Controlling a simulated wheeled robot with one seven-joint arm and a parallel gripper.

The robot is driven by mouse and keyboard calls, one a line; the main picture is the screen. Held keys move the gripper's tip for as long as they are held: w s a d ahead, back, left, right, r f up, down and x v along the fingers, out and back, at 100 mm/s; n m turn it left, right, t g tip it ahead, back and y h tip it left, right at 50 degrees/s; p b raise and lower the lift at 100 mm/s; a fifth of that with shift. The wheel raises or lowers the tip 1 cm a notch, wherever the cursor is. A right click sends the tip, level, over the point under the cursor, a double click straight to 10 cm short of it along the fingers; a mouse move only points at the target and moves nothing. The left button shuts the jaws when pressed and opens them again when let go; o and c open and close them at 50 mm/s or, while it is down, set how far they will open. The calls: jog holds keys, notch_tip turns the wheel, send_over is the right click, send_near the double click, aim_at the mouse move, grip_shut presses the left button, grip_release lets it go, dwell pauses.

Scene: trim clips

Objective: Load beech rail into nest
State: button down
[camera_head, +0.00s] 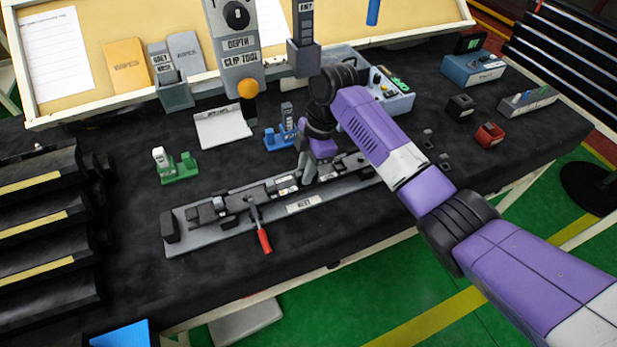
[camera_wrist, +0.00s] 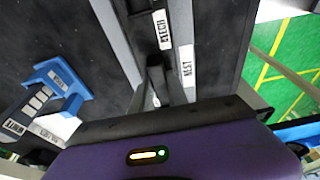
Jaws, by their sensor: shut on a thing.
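The nest (camera_head: 187,243) is a long grey plate on the dark bench, with fixture blocks, a "NEST" label and a red-handled lever (camera_head: 264,241) at its front. My gripper (camera_head: 309,177) is low over the middle-right of the nest, pointing down. In the wrist view its fingers (camera_wrist: 163,82) are shut on a dark, narrow rail with a white label (camera_wrist: 162,30) that seems to read "BEECH". The rail runs along the nest, beside the "NEST" label (camera_wrist: 187,66). My gripper hides part of it, and I cannot tell whether it is fully seated.
A green clip holder (camera_head: 178,170) and a blue one (camera_head: 281,135) stand behind the nest. A red block (camera_head: 489,135) and a black block (camera_head: 461,106) lie to the right. Black racks (camera_head: 45,225) stand at left.

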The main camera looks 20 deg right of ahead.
jog(key=shift+s+a+f, duration=0.1)
jog(key=shift+a+f, duration=0.05)
jog(key=shift+a, duration=0.45)
jog(key=shift+a+f, duration=0.1)
jog(key=shift+a, duration=0.5)
jog(key=c, duration=1.2)
grip_release()
jog(key=shift+f, duration=0.1)
jog(key=shift+s, duration=0.1)
